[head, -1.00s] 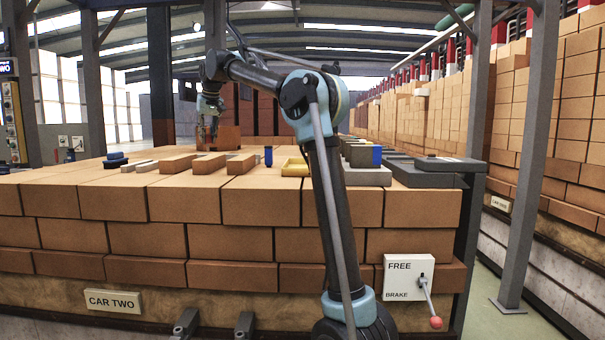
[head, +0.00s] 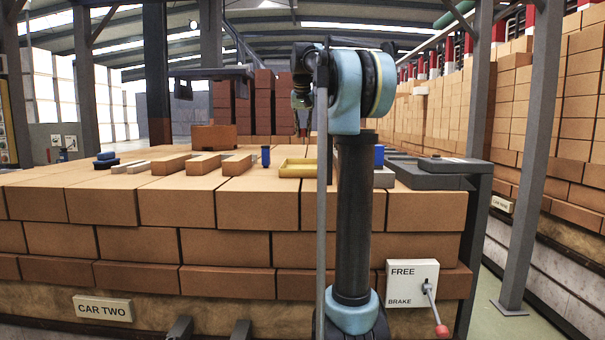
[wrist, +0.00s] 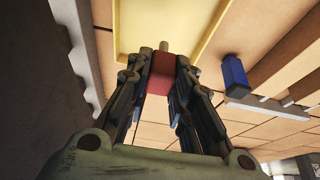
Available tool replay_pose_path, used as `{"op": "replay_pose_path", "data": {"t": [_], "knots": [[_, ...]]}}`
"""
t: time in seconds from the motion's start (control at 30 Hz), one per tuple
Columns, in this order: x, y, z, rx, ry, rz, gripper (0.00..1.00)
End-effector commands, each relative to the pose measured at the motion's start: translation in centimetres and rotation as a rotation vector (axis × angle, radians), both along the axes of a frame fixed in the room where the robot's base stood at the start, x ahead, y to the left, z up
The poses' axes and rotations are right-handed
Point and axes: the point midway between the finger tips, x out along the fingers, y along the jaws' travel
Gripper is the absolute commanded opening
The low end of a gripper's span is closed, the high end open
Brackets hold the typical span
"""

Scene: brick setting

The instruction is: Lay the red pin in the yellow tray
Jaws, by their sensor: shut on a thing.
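The red pin (wrist: 162,74) shows in the wrist view as a red block with a pale peg at its far end. My gripper (wrist: 161,78) is shut on it, one finger on each side. The yellow tray (wrist: 195,22) lies just beyond the pin in that view, and its visible floor is bare. In the head view the yellow tray (head: 292,175) sits on the brick top, partly hidden by my arm. My gripper (head: 302,118) hangs above the tray there. I cannot make out the pin in the head view.
A blue pin (head: 266,156) stands left of the tray; it also shows in the wrist view (wrist: 234,76). Loose bricks (head: 204,164) lie farther left, with a brown box (head: 214,138) behind them. A dark grey slab (head: 445,170) lies at the right.

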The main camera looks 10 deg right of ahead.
Motion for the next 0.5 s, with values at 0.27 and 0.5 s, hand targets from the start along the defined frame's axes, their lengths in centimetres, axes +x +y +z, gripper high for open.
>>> {"op": "replay_pose_path", "data": {"t": [0.27, 0.5], "knots": [[-0.1, 0.0, -3.5, 0.000, 0.000, -0.003, 0.00], [-0.1, 0.1, -5.8, 0.000, 0.000, -0.001, 0.00]]}}
